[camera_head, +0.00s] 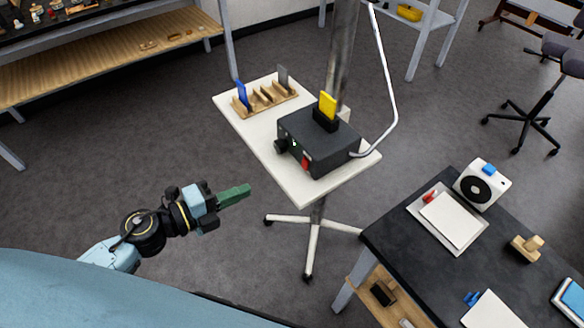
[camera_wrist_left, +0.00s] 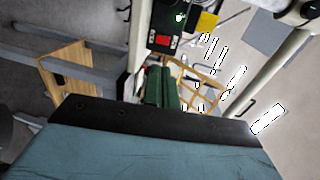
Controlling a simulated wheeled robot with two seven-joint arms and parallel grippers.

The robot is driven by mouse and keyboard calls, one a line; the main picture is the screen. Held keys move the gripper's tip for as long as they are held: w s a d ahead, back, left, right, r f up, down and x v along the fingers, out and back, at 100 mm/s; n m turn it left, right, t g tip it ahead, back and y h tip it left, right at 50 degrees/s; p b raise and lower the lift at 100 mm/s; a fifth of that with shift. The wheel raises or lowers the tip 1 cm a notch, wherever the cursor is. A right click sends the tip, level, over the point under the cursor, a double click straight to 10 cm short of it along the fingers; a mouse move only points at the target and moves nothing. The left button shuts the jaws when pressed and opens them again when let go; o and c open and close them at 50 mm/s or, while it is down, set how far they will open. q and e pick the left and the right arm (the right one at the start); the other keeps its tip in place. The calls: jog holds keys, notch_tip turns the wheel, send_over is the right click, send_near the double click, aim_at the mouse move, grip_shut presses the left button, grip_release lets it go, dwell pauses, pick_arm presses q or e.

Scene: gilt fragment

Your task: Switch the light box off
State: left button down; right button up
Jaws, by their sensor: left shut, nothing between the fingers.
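The light box (camera_head: 315,142) is a black box on a white stand top (camera_head: 235,117). Its front has a red switch (camera_head: 306,161), a small lit green lamp (camera_head: 293,144) and a black knob (camera_head: 281,146). A yellow plate (camera_head: 327,105) stands in a holder on top. My left gripper (camera_head: 247,190), with green fingers, is shut and empty, in front of and left of the stand, apart from the box. In the left wrist view the fingers (camera_wrist_left: 161,72) point toward the box, with the red switch (camera_wrist_left: 163,41) just beyond them. My right gripper is not in view.
A wooden rack (camera_head: 265,102) with a blue and a grey plate stands behind the box. A bent white tube (camera_head: 393,85) rises at its right. A dark table (camera_head: 400,240) with a white tray and a fan-like device is at right. The floor between gripper and stand is clear.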

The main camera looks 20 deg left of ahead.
pick_arm(q)
jog(key=shift+w, duration=0.1)
jog(key=p, duration=0.1)
send_near(303, 166)
jog(key=x, duration=0.5)
jog(key=shift+w+d, duration=0.1)
jog(key=shift+x, duration=0.8)
